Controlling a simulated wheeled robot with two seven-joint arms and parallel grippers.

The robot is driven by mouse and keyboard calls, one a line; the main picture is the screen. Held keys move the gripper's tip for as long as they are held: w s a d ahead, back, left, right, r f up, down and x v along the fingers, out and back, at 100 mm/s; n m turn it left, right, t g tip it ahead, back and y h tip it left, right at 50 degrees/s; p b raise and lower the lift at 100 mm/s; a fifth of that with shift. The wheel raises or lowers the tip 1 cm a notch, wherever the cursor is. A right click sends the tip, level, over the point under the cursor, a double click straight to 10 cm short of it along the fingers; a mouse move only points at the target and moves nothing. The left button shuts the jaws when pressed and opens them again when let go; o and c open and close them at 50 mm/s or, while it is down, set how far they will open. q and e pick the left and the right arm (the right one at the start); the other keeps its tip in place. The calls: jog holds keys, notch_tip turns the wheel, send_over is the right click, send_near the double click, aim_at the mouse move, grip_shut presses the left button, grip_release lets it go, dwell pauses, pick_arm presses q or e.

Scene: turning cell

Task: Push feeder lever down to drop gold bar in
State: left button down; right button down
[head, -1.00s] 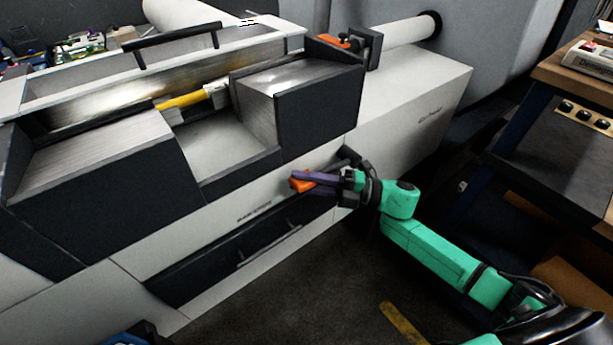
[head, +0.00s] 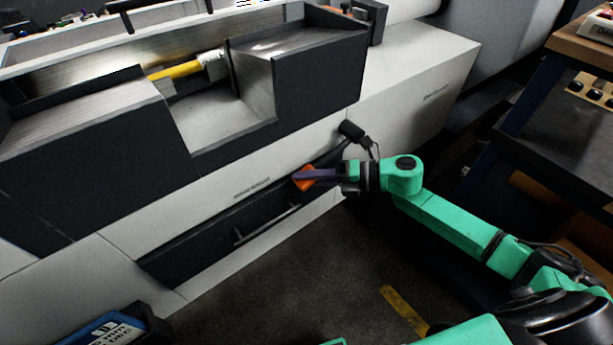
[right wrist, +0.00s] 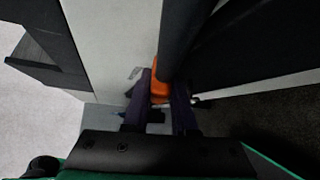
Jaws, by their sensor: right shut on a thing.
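The feeder lever has an orange grip (head: 304,179) at the front of the pale lathe, above its dark drawer-like panel. My right gripper (head: 308,177) has its purple fingers shut on this grip. In the right wrist view the orange grip (right wrist: 160,84) shows between the two fingers, with a dark shaft (right wrist: 186,35) running up from it. The gold bar (head: 175,71) lies in the open recess on top of the machine, its right end against a pale metal fitting. Whether it touches the feeder bed is unclear. My left gripper is out of view.
The lathe's dark front wall (head: 315,105) stands above the lever. A wooden-topped bench (head: 585,65) stands at the right. A blue case (head: 105,333) is at the bottom left.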

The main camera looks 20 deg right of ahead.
jog(key=shift+s+f, duration=0.1)
jog(key=shift+f, duration=0.2)
jog(key=c, duration=0.7)
grip_release()
jog(key=shift+r, duration=0.1)
jog(key=shift+d, duration=0.35)
jog(key=v, duration=1.4)
jog(key=shift+s+a+r, duration=0.1)
jog(key=shift+s+r, duration=0.05)
